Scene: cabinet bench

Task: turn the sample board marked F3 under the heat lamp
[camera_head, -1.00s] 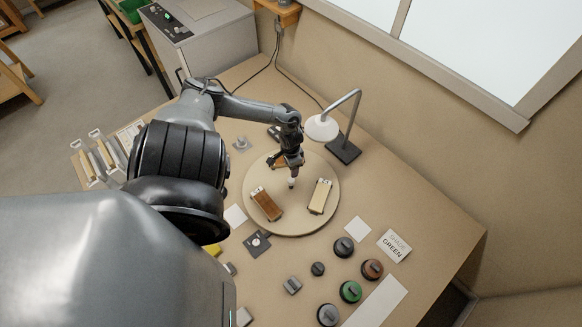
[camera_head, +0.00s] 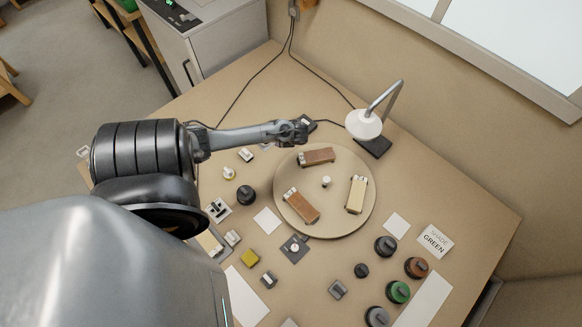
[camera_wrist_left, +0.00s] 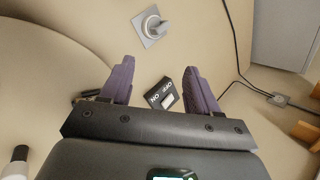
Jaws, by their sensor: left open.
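A round turntable (camera_head: 326,225) carries three sample boards around a small central knob (camera_head: 326,181). A reddish-brown board (camera_head: 318,157) lies at the back, a brown one (camera_head: 301,206) at the front left and a cream one (camera_head: 356,195) at the right. No F3 mark is readable. The heat lamp (camera_head: 363,124) stands behind the turntable's back right edge. My left gripper (camera_head: 303,128) is beyond the turntable's back left edge. In the left wrist view, its open, empty fingers (camera_wrist_left: 157,82) frame a black ON/OFF switch (camera_wrist_left: 165,95). My right gripper is not in view.
Several dark, brown and green knobs (camera_head: 398,291) stand at front right, near a "SHADE GREEN" card (camera_head: 435,241). A grey dial (camera_wrist_left: 152,26) shows in the left wrist view. Cables run along the back.

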